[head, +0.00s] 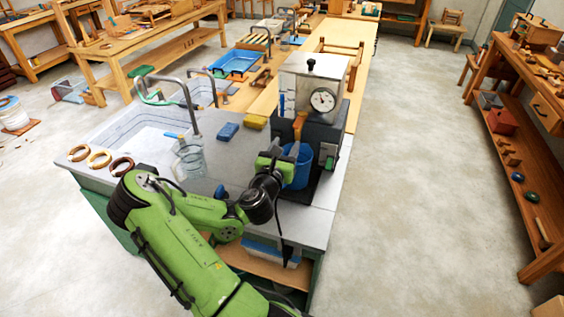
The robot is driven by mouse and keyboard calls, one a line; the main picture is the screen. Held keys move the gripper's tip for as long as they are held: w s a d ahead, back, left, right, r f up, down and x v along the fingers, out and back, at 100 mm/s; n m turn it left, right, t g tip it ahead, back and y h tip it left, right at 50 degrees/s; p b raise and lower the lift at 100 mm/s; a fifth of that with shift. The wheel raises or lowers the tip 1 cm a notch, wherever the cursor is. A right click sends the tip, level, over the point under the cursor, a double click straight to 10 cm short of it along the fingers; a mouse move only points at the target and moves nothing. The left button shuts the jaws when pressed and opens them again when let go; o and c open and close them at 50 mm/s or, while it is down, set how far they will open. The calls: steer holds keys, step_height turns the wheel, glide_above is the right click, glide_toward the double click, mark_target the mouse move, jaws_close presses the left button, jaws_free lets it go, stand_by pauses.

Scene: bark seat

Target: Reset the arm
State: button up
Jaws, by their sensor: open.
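My green arm reaches up from the bottom of the head view over the near end of a grey-topped sink counter (225,180). My gripper (277,162) is at the front of a dark machine with a clear tank and a round dial (322,99). The gripper is open, beside a blue bucket (303,168) that stands at the machine's base. My wrist hides part of the bucket, and I cannot tell whether the gripper touches it. An orange part (299,124) shows just above the bucket.
A glass jug (189,160), a blue sponge (228,131), a yellow sponge (255,121) and three ring-shaped pieces (100,159) lie near the sink basin (135,130). A workbench with a shelf (530,185) stands at the right. The floor (410,190) between is clear.

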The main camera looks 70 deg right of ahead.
steer(key=a, duration=0.3)
steer(key=shift+s+a, duration=0.2)
stand_by(0.4)
